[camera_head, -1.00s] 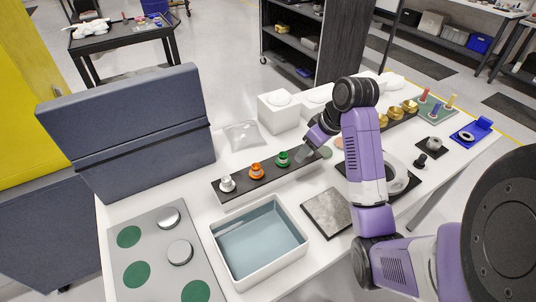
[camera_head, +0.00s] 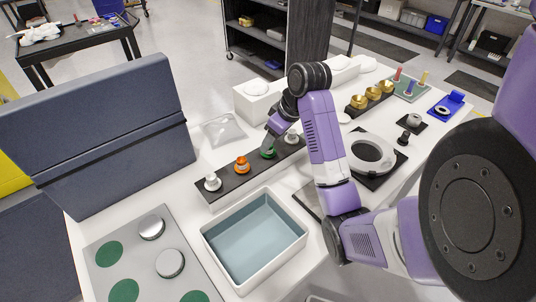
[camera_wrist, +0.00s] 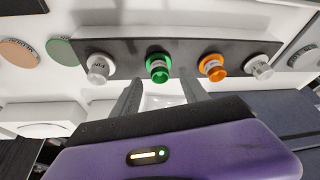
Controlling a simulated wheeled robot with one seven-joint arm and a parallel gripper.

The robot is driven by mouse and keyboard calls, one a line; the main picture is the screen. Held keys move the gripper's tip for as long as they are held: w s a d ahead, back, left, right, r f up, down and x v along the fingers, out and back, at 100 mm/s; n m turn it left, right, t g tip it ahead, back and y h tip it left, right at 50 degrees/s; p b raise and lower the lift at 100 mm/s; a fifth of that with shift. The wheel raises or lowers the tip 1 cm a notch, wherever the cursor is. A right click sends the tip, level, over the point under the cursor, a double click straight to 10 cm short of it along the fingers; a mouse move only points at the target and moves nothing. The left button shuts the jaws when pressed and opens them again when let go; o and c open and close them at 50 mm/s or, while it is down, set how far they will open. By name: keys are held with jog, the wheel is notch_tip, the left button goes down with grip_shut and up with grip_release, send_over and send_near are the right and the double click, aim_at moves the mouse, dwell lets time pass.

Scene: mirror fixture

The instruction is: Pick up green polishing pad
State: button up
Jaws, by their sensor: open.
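A green knob-shaped piece (camera_head: 268,152), which I take as the green polishing pad, stands on a black rack (camera_head: 226,190) between an orange piece (camera_head: 242,166) and a pale one (camera_head: 291,139). In the wrist view the green piece (camera_wrist: 158,67) lies just beyond and between my fingertips. My gripper (camera_head: 270,138) is just behind and above it in the head view. The fingers (camera_wrist: 161,86) are apart with nothing between them. Whether a finger touches the piece I cannot tell.
Another pale piece (camera_head: 212,182) stands at the rack's left end. A white tray with a blue-grey inside (camera_head: 203,232) stands in front. A grey board (camera_head: 140,262) with green spots and metal discs is at the left.

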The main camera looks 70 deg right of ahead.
jog(key=b+x, duration=0.1)
jog(key=x, duration=0.2)
jog(key=shift+w+d+f+b, duration=0.1)
jog(key=shift+w+f+b, duration=0.1)
jog(key=shift+f+b, duration=0.1)
jog(key=shift+r, duration=0.1)
jog(key=c, duration=1)
